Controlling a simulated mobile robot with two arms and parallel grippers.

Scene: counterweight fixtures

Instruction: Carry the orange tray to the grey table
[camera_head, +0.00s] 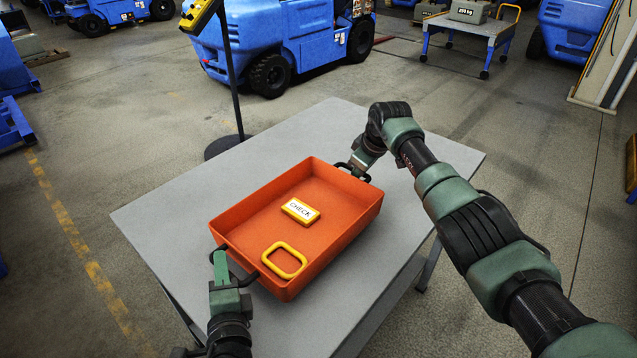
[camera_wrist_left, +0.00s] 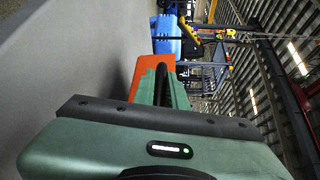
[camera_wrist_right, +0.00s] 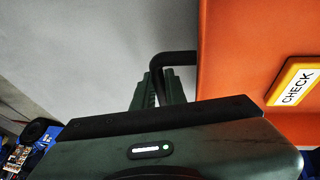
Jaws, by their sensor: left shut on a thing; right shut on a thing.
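The orange tray (camera_head: 345,222) is over the grey table (camera_head: 180,212), level and turned at an angle; I cannot tell whether it touches the top. It holds a yellow block labelled CHECK (camera_head: 300,211) and a yellow ring (camera_head: 284,260). My left gripper (camera_head: 222,256) is shut on the black handle at the tray's near-left end; the tray also shows in the left wrist view (camera_wrist_left: 139,76). My right gripper (camera_head: 359,172) is shut on the black handle at the far-right end. That handle shows in the right wrist view (camera_wrist_right: 176,59), beside the tray wall.
A dark post with a yellow box (camera_head: 200,14) stands on a round base behind the table. Blue vehicles (camera_head: 285,40) and a cart (camera_head: 470,28) with a grey weight (camera_head: 469,11) are farther back. Table top is bare around the tray. Open floor lies left.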

